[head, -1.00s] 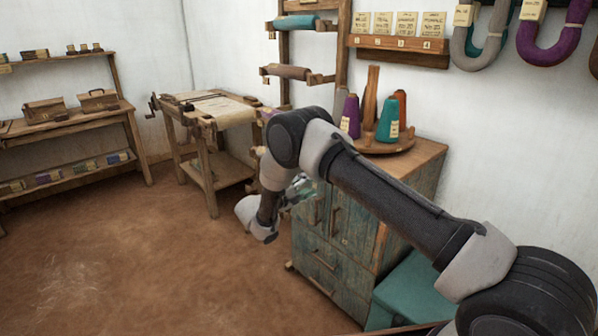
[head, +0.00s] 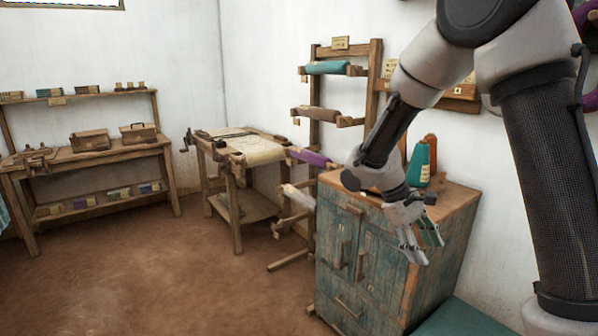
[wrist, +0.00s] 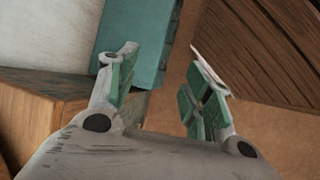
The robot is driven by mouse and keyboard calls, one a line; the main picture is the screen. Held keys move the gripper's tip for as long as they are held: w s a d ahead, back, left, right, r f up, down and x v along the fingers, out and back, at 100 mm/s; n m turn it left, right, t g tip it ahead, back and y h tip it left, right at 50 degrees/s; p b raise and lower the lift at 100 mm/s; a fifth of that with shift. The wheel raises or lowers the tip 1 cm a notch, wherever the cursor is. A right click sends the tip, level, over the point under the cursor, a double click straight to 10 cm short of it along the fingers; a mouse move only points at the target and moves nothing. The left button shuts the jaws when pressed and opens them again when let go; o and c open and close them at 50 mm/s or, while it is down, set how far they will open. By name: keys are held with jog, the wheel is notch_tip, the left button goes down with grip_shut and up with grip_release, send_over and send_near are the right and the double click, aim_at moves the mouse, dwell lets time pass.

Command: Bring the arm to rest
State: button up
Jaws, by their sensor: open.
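My gripper (head: 427,250) points downward in the head view, in front of the blue-green wooden cabinet (head: 375,265). My arm is raised and bent at the right of the picture. In the wrist view my gripper (wrist: 165,68) has its two green-padded fingers spread apart with nothing between them. It touches nothing that I can make out.
Teal and orange cones (head: 419,163) stand on the cabinet, partly hidden by my arm. A teal surface (head: 465,318) lies at its foot. A rack with rolls (head: 327,68), a worktable (head: 250,150) and shelves (head: 90,155) stand further left. The brown floor (head: 180,270) is clear.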

jog(key=s+d+r+m+t+y, duration=0.3)
jog(key=s+r, duration=0.5)
jog(key=s, duration=0.1)
jog(key=s+d+r+m+t+y, duration=0.3)
jog(key=s+r+t, duration=0.1)
jog(key=s+r, duration=0.4)
jog(key=shift+s+d, duration=0.3)
jog(key=shift+s, duration=0.65)
jog(key=shift+r, duration=0.1)
jog(key=shift+c, duration=0.4)
